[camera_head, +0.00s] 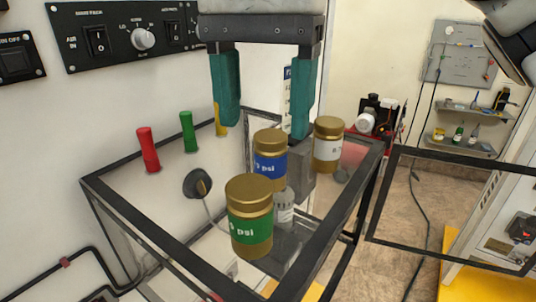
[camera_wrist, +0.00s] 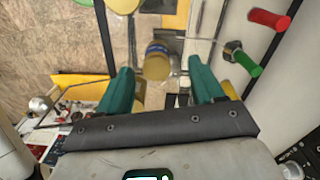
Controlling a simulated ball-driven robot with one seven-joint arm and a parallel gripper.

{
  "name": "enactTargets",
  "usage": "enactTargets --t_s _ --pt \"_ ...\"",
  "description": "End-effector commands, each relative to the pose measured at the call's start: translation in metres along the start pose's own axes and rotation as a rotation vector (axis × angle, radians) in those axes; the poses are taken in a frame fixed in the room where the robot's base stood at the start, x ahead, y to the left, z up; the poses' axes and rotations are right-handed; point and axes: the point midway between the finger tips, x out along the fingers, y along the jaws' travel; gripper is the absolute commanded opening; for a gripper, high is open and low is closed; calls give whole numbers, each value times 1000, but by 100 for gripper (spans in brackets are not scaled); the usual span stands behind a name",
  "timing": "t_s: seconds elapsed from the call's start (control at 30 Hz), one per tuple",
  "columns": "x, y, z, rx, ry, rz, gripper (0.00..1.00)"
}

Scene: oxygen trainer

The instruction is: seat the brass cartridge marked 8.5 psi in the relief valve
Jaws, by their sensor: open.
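Three brass cartridges with gold caps stand on the clear-topped frame. The green-band one (camera_head: 249,216) is nearest, with its marking partly turned away and ending in "psi". The blue-band one (camera_head: 270,160) is behind it, also showing "psi". The white-band one (camera_head: 328,146) is at right, its marking too small to read surely. My gripper (camera_head: 265,128) is open and empty, its teal fingers above and around the blue-band cartridge's position in the picture. In the wrist view the blue-band cartridge (camera_wrist: 157,64) shows between the fingertips (camera_wrist: 161,72). I cannot surely identify the relief valve.
Red (camera_head: 148,149), green (camera_head: 188,131) and yellow handles and a black knob (camera_head: 198,184) stand at left. A small clear cylinder (camera_head: 284,207) and a grey block (camera_head: 300,178) are between the cartridges. A black frame (camera_head: 450,212) juts right. A switch panel (camera_head: 134,36) is behind.

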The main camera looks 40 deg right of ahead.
Motion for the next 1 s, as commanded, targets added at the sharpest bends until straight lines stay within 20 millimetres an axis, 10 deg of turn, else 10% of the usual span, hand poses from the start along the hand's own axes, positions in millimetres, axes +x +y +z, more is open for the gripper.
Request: enactTargets --t_s 0.7,1.0 --pt "53 4 -5 1 1 -1 67" --pt "53 4 -5 1 1 -1 39"
